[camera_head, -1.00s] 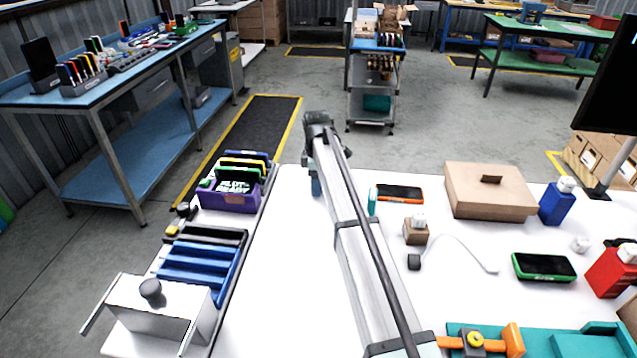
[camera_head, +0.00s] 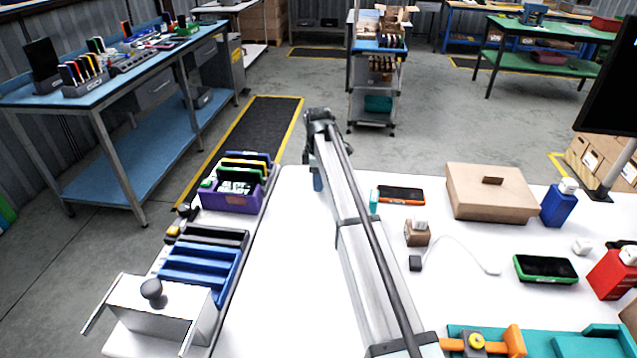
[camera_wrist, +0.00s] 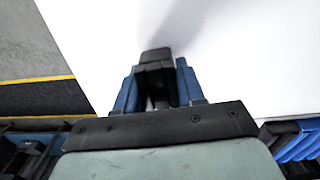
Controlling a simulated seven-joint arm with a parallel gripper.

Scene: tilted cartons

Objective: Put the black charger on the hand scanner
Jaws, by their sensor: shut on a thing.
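My gripper (camera_wrist: 157,82) is shut on a small black block, the black charger (camera_wrist: 155,62), held between its blue fingers. In the head view a blue finger of my gripper (camera_head: 318,182) shows at the far left edge of the white table; my arm hides the charger there. Which thing is the hand scanner is not certain: a dark-screened handheld with an orange edge (camera_head: 401,194) lies at the back of the table, and a green-edged one (camera_head: 545,268) lies further right. Both lie flat, apart from my gripper, to its right.
A purple rack (camera_head: 230,199) and blue tray (camera_head: 195,268) stand left.

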